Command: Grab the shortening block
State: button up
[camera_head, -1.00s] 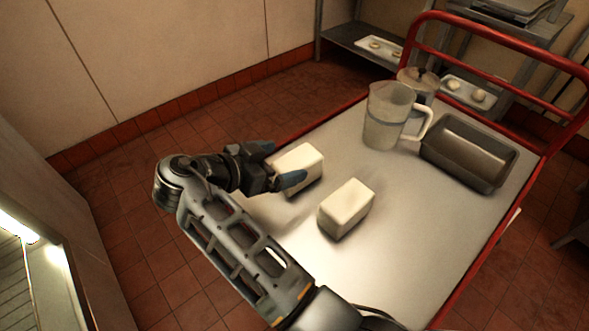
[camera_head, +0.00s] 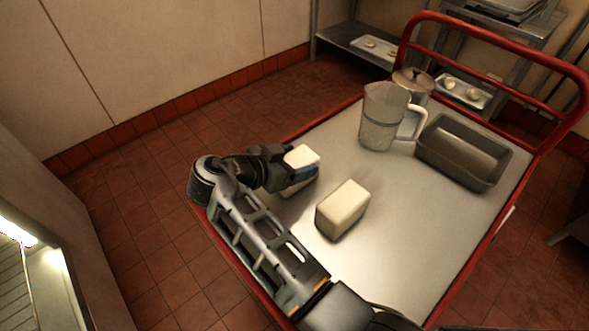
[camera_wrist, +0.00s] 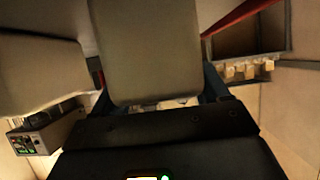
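Two pale cream blocks stand on the metal cart top (camera_head: 400,240). My gripper (camera_head: 290,164) is at the farther left block (camera_head: 303,157), with its fingers on either side of it and hiding much of it. In the wrist view this block (camera_wrist: 147,50) fills the space between the dark fingers (camera_wrist: 158,88), close to both. I cannot tell whether the fingers press on it. The other block (camera_head: 343,208) stands free, nearer and to the right; a second pale block shape (camera_wrist: 40,75) shows at the left of the wrist view.
A clear measuring jug (camera_head: 380,118) and a lidded container (camera_head: 414,82) stand toward the back of the cart. A dark loaf pan (camera_head: 463,152) lies to their right. A red rail (camera_head: 500,45) edges the far end.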

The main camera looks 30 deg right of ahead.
jog(key=c, duration=0.9)
jog(key=shift+c, duration=0.3)
jog(key=shift+r, duration=0.15)
